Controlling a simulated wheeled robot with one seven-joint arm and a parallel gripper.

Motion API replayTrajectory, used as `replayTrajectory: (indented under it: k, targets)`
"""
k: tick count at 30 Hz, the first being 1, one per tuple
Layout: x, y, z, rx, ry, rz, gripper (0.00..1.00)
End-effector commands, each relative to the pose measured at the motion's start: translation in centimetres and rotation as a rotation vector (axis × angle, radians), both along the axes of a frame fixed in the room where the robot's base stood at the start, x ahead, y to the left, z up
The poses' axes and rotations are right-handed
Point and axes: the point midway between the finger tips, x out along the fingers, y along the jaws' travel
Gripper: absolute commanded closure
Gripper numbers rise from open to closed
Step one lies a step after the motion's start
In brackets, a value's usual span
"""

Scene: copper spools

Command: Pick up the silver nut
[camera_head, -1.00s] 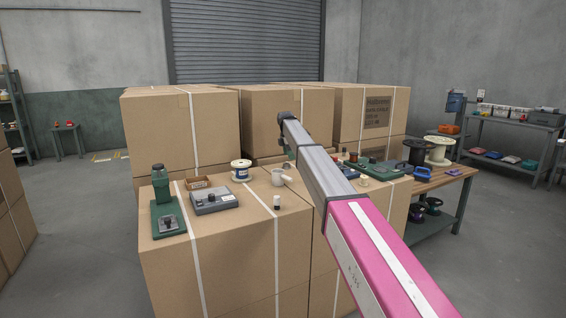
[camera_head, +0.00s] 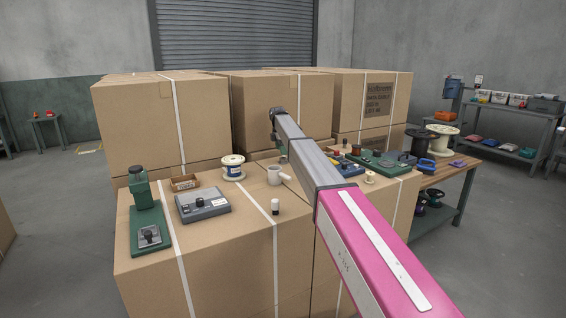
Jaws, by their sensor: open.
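I cannot make out a silver nut in the head view; anything that small is hidden or too small to tell. A small open brown carton (camera_head: 185,184) sits on the near cardboard boxes, and its contents are not clear. My arm crosses the view from the lower right, and its far end stands over the back of the box top. My gripper is not visible; the end of the arm is hidden behind its own links.
Taller boxes (camera_head: 160,122) rise behind. A workbench (camera_head: 455,182) with spools stands right.

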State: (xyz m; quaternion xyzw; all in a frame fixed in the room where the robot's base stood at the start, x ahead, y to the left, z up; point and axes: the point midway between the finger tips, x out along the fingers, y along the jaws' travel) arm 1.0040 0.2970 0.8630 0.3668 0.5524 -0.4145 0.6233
Motion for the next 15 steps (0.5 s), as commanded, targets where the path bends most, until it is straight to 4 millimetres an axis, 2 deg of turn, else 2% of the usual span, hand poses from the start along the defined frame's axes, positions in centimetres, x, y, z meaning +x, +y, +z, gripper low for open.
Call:
replayTrajectory:
  k: [5,15]
  targets:
    - [0.1,-0.1,-1.0,0.0,-0.001,0.0,0.27]
    - [0.5,-0.6,-5.2,0.0,0.0,0.0,0.27]
